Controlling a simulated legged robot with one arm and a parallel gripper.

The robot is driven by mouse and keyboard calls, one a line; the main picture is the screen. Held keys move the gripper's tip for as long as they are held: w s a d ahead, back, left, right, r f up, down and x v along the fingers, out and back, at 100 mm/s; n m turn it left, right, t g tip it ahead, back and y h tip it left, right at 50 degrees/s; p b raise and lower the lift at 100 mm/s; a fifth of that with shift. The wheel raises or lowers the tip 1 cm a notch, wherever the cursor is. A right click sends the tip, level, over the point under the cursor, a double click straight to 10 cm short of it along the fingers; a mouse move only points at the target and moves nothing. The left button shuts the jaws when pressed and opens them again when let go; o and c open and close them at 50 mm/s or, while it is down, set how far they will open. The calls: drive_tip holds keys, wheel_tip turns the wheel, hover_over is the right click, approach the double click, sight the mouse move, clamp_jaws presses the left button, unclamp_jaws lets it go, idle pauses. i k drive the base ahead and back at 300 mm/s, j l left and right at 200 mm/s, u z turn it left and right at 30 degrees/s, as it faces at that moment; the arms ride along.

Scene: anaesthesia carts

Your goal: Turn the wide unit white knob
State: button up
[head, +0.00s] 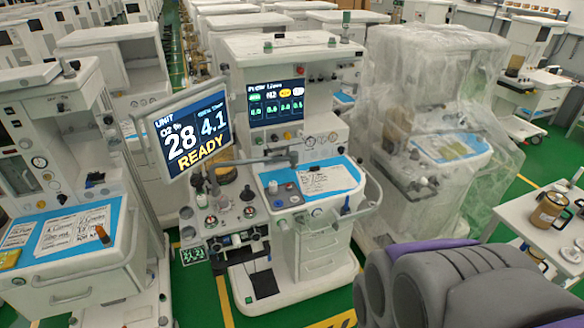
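A wide white anaesthesia unit (285,60) stands in the middle of the head view, with a tilted monitor (185,135) reading READY and a second screen (276,102). A small, pale round knob (316,212) appears on the front edge of its work surface, but it is too small to tell its shape or turn angle. Other small knobs and gauges (211,220) sit on its left front. I cannot tell for sure which one is the task's white knob. My gripper's fingers do not show. A grey and purple part, seemingly of my arm, fills the lower right.
Another unit (75,200) with papers on a blue top stands close on the left. A plastic-wrapped unit (440,130) stands on the right. A white table (513,212) with a brown mug (548,210) is at far right. Green floor shows in front of the middle unit.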

sight(299, 134)
drive_tip(key=i+j, duration=0.1)
drive_tip(key=i, duration=0.45)
drive_tip(key=i+j+z, duration=0.1)
drive_tip(key=i, duration=0.45)
